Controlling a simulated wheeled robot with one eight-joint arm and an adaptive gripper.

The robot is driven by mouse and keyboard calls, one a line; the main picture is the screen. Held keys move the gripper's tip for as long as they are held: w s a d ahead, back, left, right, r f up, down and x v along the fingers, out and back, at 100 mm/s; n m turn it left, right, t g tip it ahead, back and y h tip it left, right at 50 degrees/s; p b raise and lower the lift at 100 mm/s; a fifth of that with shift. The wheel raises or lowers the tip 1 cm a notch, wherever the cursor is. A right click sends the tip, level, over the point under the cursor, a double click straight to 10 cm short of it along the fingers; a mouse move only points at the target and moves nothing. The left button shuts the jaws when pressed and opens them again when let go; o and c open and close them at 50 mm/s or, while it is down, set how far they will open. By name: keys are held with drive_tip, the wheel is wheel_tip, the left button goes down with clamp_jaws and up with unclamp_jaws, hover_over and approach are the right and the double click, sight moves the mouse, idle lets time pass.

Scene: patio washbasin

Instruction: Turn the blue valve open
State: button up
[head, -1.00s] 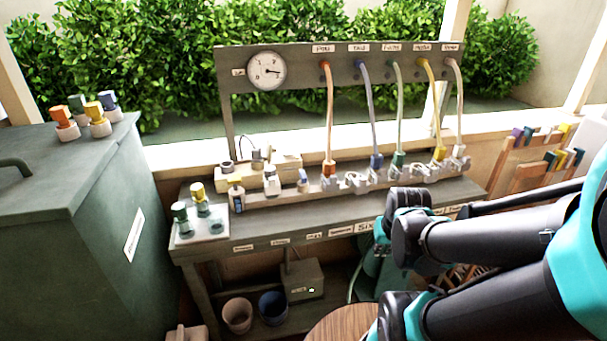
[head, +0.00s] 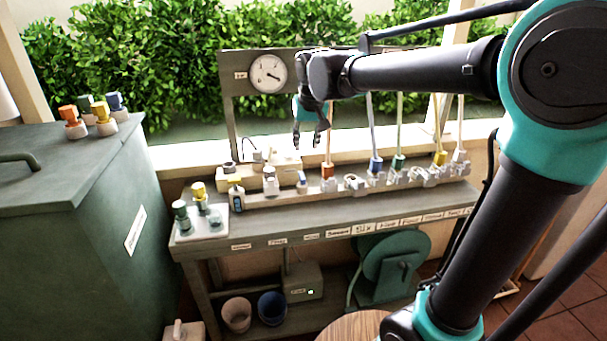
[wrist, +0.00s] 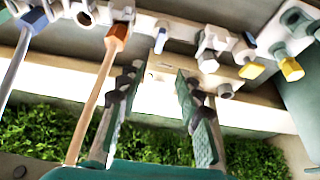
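A small fitting with a blue top (head: 302,180) stands on the bench rail, left of the orange hose end. A blue hose end (head: 376,164) sits further right on the same rail. I cannot tell for certain which of these is the blue valve. My gripper (head: 308,142) hangs fingers down above and behind the rail, near the small blue-topped fitting and orange hose end. In the wrist view my gripper (wrist: 158,78) is open, with nothing between its fingers. A pale fitting (wrist: 162,36) shows just beyond the fingertips, apart from them.
The orange hose end (head: 327,170) and its hose are close to the gripper. White-capped fittings (head: 271,181) stand to its left. A round gauge (head: 268,73) is on the back panel (head: 232,84). A tray (head: 190,236) with coloured pieces is at the bench's left end.

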sight(302, 175)
drive_tip(key=x, duration=1.6)
drive_tip(key=shift+r, duration=0.1)
clamp_jaws()
